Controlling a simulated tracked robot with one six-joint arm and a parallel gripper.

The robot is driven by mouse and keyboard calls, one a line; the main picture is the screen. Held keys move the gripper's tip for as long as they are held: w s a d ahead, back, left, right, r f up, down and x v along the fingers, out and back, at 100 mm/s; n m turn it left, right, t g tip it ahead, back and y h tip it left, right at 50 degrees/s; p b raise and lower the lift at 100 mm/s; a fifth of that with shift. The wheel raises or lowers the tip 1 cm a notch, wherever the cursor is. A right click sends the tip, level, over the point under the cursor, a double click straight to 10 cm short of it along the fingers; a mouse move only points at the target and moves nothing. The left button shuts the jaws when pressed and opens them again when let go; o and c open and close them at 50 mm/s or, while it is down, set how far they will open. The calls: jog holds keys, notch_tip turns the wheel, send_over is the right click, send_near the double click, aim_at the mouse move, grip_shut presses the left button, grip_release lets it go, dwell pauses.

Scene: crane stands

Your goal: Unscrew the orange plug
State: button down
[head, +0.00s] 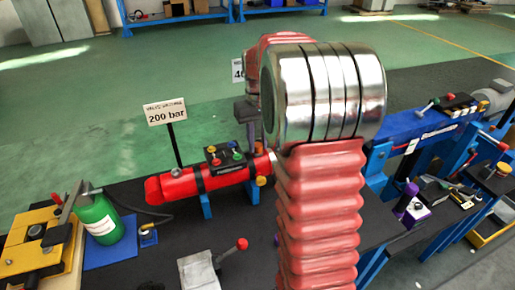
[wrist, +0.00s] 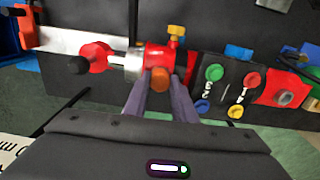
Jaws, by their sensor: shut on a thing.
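The orange plug (wrist: 159,79) sits on the side of the red cylinder's end block in the wrist view. My gripper (wrist: 159,87) has its two grey fingers on either side of the plug and is shut on it. The red cylinder (head: 215,180) lies on blue supports in the head view, with a silver collar and rod in the wrist view (wrist: 132,62). A yellow fitting (wrist: 176,33) stands on the block's other side. In the head view the plug is hidden behind the cylinder and my arm.
A valve block with coloured buttons (wrist: 225,85) sits close beside the plug. A sign reading 200 bar (head: 165,112) stands behind the cylinder. A green bottle (head: 97,220) is at left, a blue cylinder (head: 425,125) at right. My arm covers the middle of the head view.

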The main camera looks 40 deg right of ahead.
jog(key=n, duration=0.4)
jog(key=shift+r, duration=0.1)
jog(key=shift+n, duration=0.4)
jog(key=shift+w+a, duration=0.1)
jog(key=n, duration=0.3)
jog(key=shift+n, duration=1.1)
jog(key=shift+n, duration=2.6)
